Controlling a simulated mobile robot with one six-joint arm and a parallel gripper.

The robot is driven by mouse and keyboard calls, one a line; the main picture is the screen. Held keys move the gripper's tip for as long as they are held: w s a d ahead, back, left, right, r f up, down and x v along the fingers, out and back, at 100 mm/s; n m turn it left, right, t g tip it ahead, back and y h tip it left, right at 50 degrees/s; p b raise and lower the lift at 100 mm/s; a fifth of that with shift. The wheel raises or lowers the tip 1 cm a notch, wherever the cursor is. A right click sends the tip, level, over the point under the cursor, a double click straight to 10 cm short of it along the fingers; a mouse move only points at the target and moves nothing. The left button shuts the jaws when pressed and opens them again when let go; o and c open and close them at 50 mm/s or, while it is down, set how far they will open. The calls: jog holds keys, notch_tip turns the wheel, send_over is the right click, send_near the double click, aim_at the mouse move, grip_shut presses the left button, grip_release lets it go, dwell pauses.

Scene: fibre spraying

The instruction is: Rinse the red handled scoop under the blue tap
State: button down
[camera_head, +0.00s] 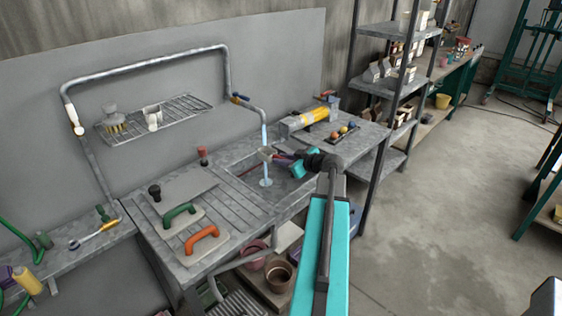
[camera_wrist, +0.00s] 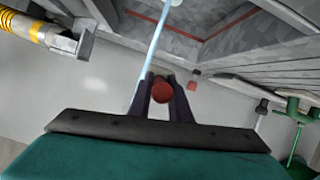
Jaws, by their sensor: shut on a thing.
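The scoop (camera_head: 267,152) is held over the sink, its pale bowl at the water stream in the head view. In the wrist view the end of its red handle (camera_wrist: 162,92) shows between my fingers; the bowl is hidden or unclear there. My gripper (camera_head: 286,158) is shut on the handle, with the fingers (camera_wrist: 163,84) on both sides of it. The blue tap (camera_head: 240,98) sits on the bent grey pipe at the back of the sink. A pale blue water stream (camera_head: 264,135) falls from the pipe's mouth and also shows in the wrist view (camera_wrist: 155,45).
The sink basin (camera_head: 238,166) lies below. A yellow-banded cylinder (camera_head: 312,117) and a tray of coloured balls (camera_head: 343,132) stand to its right. Green (camera_head: 180,217) and orange (camera_head: 202,240) handled floats lie at the left front. A wire rack (camera_head: 165,115) hangs on the wall.

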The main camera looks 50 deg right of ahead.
jog(key=shift+w+d, duration=0.4)
jog(key=shift+w, duration=0.05)
jog(key=shift+w+d+f+b, duration=0.3)
jog(key=shift+w+d+b, duration=0.45)
jog(key=shift+b, duration=0.05)
jog(key=shift+w+d+f+b, duration=0.25)
jog(key=shift+w+d+b, duration=0.45)
jog(key=shift+w+b, duration=0.05)
jog(key=shift+s+d+b, duration=0.4)
jog(key=shift+d+b, duration=0.05)
jog(key=shift+b, duration=0.35)
jog(key=shift+w+a+b, duration=0.4)
jog(key=shift+a+b, duration=0.05)
jog(key=shift+b, duration=0.25)
dwell(0.4)
jog(key=s+a+b, duration=0.4)
jog(key=s+a, duration=0.1)
jog(key=shift+s+a, duration=0.25)
jog(key=shift+s, duration=0.15)
dwell(1.0)
